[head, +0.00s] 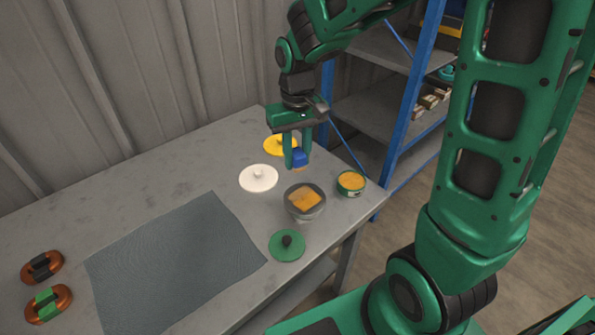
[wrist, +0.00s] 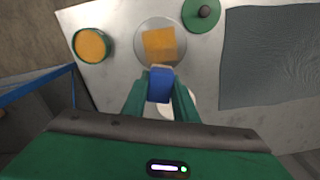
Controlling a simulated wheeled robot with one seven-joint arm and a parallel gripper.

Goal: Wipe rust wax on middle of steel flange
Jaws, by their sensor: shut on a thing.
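A round grey metal piece, which looks like the steel flange (head: 291,208), stands near the right end of the table. A squarish orange patch (head: 304,197) covers its middle; the patch also shows in the wrist view (wrist: 159,44). My gripper (head: 297,158) is shut on a blue block (head: 299,155), which has an orange tint at its lower edge. The block (wrist: 160,85) appears held above the table, behind the flange in the head view and apart from the patch. Its underside is hidden.
A green tin with orange contents (head: 351,182) stands right of the flange. Near it are a white knobbed disc (head: 252,184), a yellow disc (head: 274,141) and a green disc (head: 280,254). A grey mat (head: 175,260) and two copper-coloured pieces lie left. A blue-post shelf (head: 413,95) stands behind.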

